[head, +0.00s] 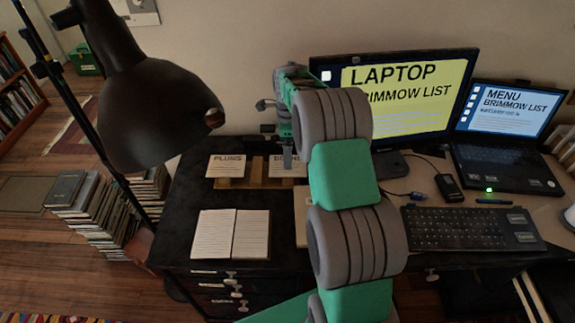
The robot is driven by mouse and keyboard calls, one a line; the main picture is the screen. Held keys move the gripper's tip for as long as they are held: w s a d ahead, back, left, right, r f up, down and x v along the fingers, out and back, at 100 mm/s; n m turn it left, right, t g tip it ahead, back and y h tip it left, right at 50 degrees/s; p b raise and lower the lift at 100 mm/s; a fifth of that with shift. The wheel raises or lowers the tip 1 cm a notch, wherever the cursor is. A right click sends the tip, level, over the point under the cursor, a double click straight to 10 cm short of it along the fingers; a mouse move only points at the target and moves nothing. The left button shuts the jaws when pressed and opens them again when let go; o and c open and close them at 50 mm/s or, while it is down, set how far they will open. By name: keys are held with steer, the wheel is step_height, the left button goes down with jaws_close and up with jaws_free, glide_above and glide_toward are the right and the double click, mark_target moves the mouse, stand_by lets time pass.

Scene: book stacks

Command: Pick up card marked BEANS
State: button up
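Two pale cards lean on a small wooden stand (235,184) at the back of the dark desk. The left card (227,169) reads PLUMS or similar. The right card (275,169) has a heading that starts with BE, partly covered by my gripper; it may be the BEANS card. My gripper (287,160) points down at the right card, overlapping its upper part in the head view. I cannot tell whether it touches the card, or whether its fingers are open or shut, because it is small and seen edge-on.
An open notebook (231,233) lies in front of the stand. A black lamp (150,110) hangs at the left. A monitor (405,95), laptop (503,125) and keyboard (470,229) fill the right. Book stacks (90,205) stand on the floor at left.

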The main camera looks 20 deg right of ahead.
step_height(320, 180, down, 5)
steer(key=shift+s+f+p, duration=0.1)
steer(key=shift+s+p, duration=0.05)
steer(key=shift+p, duration=0.45)
steer(key=shift+c, duration=0.3)
steer(key=c, duration=1)
